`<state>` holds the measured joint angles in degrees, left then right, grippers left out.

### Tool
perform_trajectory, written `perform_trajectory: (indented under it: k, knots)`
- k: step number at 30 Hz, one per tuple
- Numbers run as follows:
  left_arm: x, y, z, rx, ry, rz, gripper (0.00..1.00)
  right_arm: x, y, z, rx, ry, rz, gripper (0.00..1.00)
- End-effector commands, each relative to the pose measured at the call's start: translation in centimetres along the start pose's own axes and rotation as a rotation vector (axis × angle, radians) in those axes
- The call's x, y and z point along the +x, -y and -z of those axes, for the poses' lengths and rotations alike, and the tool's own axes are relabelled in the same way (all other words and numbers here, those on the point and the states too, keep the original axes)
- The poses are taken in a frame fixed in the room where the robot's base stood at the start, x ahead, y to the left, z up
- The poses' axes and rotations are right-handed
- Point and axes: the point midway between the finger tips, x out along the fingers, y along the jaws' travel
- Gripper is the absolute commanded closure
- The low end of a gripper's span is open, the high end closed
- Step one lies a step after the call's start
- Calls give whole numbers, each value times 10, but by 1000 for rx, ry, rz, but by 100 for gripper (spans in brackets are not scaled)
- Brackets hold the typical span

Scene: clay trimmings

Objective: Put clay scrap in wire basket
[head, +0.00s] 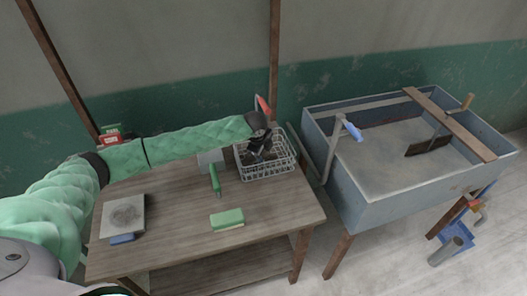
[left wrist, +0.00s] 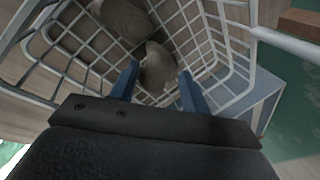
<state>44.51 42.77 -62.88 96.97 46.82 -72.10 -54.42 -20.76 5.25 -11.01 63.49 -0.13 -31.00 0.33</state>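The wire basket (head: 282,171) stands at the back right of the wooden table. My left gripper (head: 262,152) points down into it; its wire mesh (left wrist: 85,45) surrounds the fingers in the left wrist view. The two blue fingers (left wrist: 160,82) stand apart. A pale brown clay scrap (left wrist: 158,66) shows between and beyond the fingertips, low in the basket, with no clear contact with either finger. A larger brown clay piece (left wrist: 124,17) lies in the basket beside it. My right gripper is not in view.
On the table (head: 175,240) are a green block (head: 227,219), a green-handled tool (head: 214,178), a grey board with a round patch (head: 136,205) and a blue block (head: 122,239). A grey-blue sink (head: 380,185) stands at the right. The table's front middle is clear.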

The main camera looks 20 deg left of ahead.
Motion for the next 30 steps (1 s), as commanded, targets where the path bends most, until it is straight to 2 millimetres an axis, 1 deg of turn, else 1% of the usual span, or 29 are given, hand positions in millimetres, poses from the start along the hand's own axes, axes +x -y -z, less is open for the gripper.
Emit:
perform_trajectory:
  k: [9,14,16,17,24,30]
  knots:
    - [-1,0,0,0,0,1,45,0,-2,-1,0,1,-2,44]
    - [-8,1,-1,0,0,2,45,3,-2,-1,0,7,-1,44]
    - [-15,1,-1,0,0,2,45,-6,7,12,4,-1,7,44]
    - [-19,1,-1,0,0,2,45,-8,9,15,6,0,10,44]
    - [-52,0,-1,0,1,1,45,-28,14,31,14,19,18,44]
    - [-73,2,0,0,0,2,45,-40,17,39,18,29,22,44]
